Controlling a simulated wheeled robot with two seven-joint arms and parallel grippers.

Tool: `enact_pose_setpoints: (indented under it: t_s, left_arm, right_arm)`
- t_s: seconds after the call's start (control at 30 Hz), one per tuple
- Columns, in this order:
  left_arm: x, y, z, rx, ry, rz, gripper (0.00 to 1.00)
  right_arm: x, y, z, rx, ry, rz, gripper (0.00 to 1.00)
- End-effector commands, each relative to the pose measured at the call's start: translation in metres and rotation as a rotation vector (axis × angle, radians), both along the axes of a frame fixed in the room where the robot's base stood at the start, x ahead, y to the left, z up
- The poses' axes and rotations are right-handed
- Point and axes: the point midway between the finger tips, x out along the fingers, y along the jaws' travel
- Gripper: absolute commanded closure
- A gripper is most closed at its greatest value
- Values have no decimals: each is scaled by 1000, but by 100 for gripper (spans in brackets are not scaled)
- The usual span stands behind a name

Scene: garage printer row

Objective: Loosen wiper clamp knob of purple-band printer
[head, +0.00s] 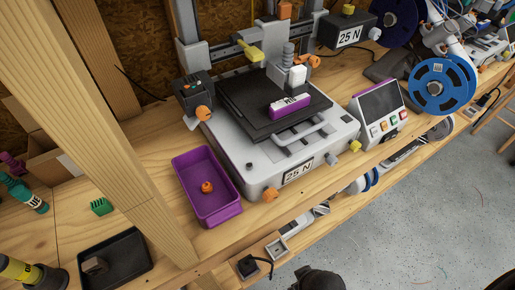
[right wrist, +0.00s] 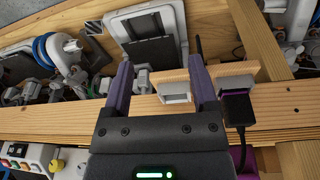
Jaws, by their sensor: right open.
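I cannot tell for sure which is the wiper clamp knob. A purple-and-white block (head: 289,105) lies on its black bed. My right gripper (right wrist: 160,75) is open in the right wrist view, with nothing held between its dark purple fingers. My left gripper is not seen.
A purple tray (head: 228,211) holding an orange knob stands left of the printer. A wooden post (head: 115,130) crosses the left side. A screen console (head: 380,105) and blue spool (head: 441,84) stand at the right. Wooden beams (right wrist: 270,120) and printer parts lie beyond the right gripper.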

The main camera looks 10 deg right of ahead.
Motion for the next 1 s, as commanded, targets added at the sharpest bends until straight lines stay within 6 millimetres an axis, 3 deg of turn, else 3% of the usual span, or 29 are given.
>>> enact_pose_setpoints:
  t_s: [0.27, 0.4, 0.53, 0.7, 0.83, 1.0]
  left_arm:
    - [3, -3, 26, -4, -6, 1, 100]
    - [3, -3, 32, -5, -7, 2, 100]
    - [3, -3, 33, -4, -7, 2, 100]
    - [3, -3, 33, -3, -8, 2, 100]
    - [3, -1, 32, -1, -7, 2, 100]
    - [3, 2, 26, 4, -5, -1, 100]
  right_arm:
    - [78, 15, 134, 7, -340, -11, 24]
    - [142, 38, 204, 37, -726, 17, 24]
    - [183, 74, 256, 108, -1078, 118, 24]
    - [197, 110, 292, 194, -1318, 245, 24]
    - [211, 119, 295, 208, -1349, 264, 24]
    - [252, 132, 295, 205, -1347, 262, 24]
